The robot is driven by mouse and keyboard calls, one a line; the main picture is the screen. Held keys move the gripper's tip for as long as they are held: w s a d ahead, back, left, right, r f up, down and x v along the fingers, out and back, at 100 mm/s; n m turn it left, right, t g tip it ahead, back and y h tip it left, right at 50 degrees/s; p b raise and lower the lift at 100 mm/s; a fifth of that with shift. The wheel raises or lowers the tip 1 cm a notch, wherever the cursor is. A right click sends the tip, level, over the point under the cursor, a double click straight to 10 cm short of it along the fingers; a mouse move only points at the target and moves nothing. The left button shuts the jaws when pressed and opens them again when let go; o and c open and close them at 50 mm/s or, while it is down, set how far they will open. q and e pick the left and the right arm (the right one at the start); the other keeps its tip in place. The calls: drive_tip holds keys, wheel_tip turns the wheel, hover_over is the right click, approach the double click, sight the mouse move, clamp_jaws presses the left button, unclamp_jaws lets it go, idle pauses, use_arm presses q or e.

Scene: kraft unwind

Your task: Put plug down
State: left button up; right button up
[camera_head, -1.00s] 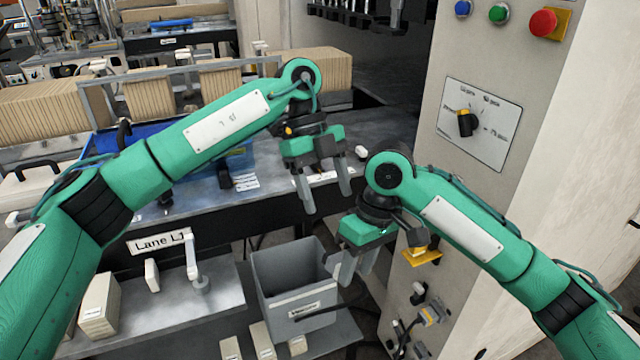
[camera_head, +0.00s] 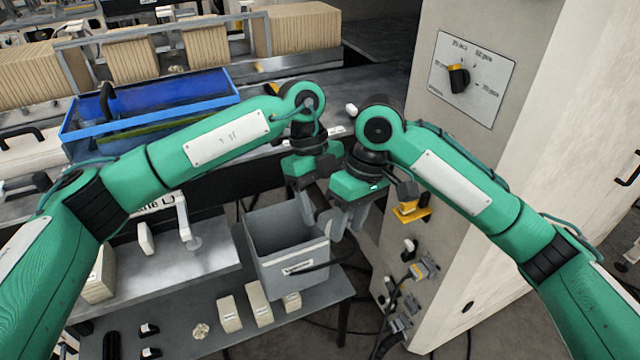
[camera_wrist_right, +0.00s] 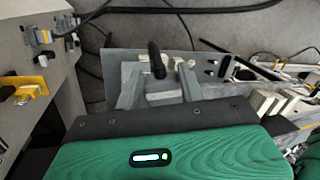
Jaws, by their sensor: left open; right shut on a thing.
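My right gripper (camera_head: 345,220) is above and just right of the grey bin, by the machine cabinet's corner. In the right wrist view it (camera_wrist_right: 158,72) is shut on a dark elongated piece (camera_wrist_right: 155,52), which looks like the plug; its shape is only partly clear. In the head view the held part is mostly hidden by the fingers. My left gripper (camera_head: 318,200) is open and empty, close to the right one and above the bin.
The grey labelled bin (camera_head: 263,240) stands on a low shelf (camera_head: 330,295); a black strip lies across its front. The cabinet (camera_head: 400,225) at right has a dial, a yellow bracket (camera_head: 410,212) and connectors (camera_head: 418,271). A blue tray (camera_head: 180,92) is on the bench.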

use_arm(q)
drive_tip(key=shift+f, duration=0.2)
drive_tip(key=shift+c, duration=0.4)
drive_tip(key=shift+d, duration=0.1)
drive_tip(key=c, duration=1)
use_arm(e)
drive_tip(key=o, duration=1.3)
